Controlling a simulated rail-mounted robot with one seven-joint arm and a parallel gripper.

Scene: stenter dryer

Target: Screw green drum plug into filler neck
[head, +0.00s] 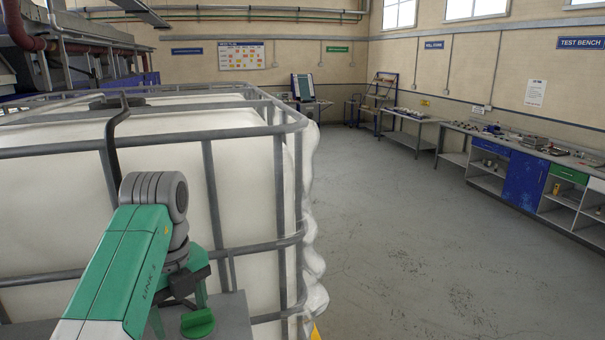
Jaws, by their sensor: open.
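A green plug (198,322) with a raised grip bar sits on a grey surface (235,312) at the bottom of the head view. My gripper (186,288) is dark, small and partly hidden behind my green arm link. It is just above and to the left of the plug, with the jaws open. I see nothing held in it. I cannot tell whether it touches the plug. I cannot make out a filler neck.
A large white tank in a grey bar cage (210,170) fills the left side, close beyond my arm. The floor (420,230) to the right is clear, up to the benches (520,165) along the wall.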

